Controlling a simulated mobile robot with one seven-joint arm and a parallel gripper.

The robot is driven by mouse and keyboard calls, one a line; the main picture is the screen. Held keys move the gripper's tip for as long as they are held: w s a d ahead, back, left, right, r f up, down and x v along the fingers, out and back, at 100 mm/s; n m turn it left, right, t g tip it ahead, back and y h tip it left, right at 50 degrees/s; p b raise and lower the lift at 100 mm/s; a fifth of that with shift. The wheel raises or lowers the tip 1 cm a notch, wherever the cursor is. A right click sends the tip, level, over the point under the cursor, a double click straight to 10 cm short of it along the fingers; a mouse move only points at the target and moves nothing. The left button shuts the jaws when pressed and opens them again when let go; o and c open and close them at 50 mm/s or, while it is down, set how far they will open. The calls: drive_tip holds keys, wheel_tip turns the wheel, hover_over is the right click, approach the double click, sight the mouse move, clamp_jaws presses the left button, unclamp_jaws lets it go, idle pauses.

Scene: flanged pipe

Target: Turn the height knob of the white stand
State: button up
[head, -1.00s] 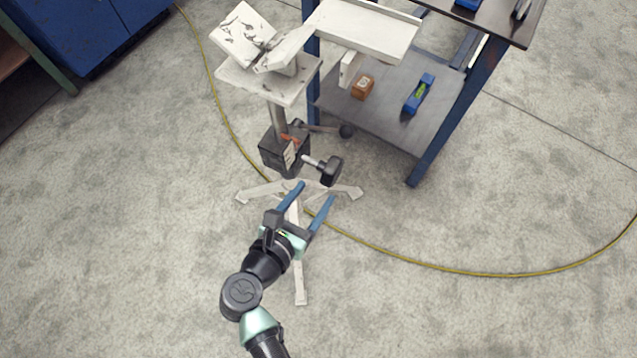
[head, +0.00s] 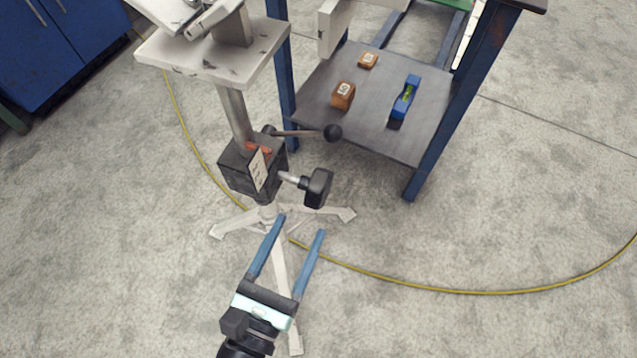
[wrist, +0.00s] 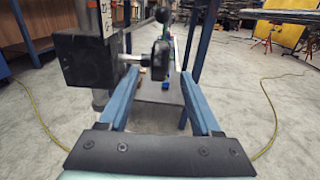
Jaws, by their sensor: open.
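The white stand (head: 213,48) has a grey post going down into a dark block (head: 238,172) above splayed white legs. A black knob (head: 319,187) on a short metal shaft sticks out from the right side of the block. My gripper (head: 301,224) is open and empty, its two blue fingers pointing toward the knob from the near side, with the tips short of it in the head view. In the wrist view the knob (wrist: 160,61) shows beyond and between the fingers (wrist: 158,84), and the dark block (wrist: 88,62) is beyond the left finger. I see no contact.
A lever with a black ball end (head: 333,132) sticks out above the knob. A blue-legged cart with a grey shelf (head: 385,133) stands close behind right, holding brown blocks (head: 343,95) and a blue level (head: 406,98). A yellow cable (head: 420,284) crosses the open floor.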

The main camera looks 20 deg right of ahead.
sight(319, 186)
drive_tip(key=b+x, duration=0.1)
drive_tip(key=x, duration=0.8)
drive_tip(key=shift+w+d+b, duration=0.15)
drive_tip(key=shift+w+b, duration=0.1)
drive_tip(key=shift+b, duration=0.1)
clamp_jaws()
